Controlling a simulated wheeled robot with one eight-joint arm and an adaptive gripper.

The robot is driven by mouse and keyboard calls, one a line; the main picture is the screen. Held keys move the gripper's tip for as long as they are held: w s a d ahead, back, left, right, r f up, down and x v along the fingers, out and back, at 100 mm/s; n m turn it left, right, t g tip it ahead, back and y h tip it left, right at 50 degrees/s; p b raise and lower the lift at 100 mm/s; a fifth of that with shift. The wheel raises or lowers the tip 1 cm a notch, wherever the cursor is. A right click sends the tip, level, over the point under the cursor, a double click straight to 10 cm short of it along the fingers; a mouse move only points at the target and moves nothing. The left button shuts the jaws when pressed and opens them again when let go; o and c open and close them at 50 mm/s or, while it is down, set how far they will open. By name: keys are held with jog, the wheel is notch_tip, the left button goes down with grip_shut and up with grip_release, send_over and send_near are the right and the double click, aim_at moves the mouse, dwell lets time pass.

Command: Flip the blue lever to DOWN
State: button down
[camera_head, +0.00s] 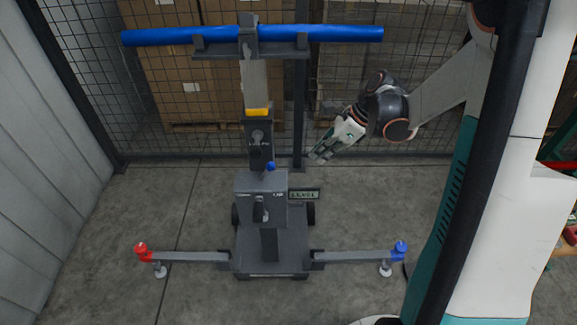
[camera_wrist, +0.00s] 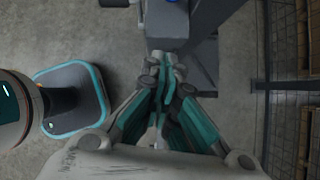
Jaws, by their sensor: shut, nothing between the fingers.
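A grey wheeled stand (camera_head: 272,240) stands in the middle of the floor. On its column is a small blue knob (camera_head: 271,166), just above the grey box (camera_head: 262,190); it looks like the tip of a lever, but its setting is too small to read. Another blue knob (camera_head: 401,249) tops the end of the right outrigger. My gripper (camera_head: 320,153) is shut and empty, in the air to the right of the column and apart from it. In the wrist view my gripper (camera_wrist: 168,72) points toward grey stand parts, with a blue bit at the top edge.
A long blue tube (camera_head: 340,33) lies across the top of the stand. A red knob (camera_head: 141,247) tops the left outrigger. A mesh fence (camera_head: 350,110) and cartons (camera_head: 190,80) are behind. The floor in front is clear.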

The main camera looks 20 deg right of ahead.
aim_at(267, 171)
jog(key=w+a+f+b, duration=0.4)
jog(key=a+f, duration=0.3)
jog(key=a, duration=0.1)
jog(key=shift+a+b, duration=0.2)
jog(key=shift+b, duration=0.2)
dwell(0.5)
jog(key=shift+a+r+h+p, duration=0.2)
jog(key=shift+r+h+p, duration=0.1)
jog(key=shift+p, duration=0.15)
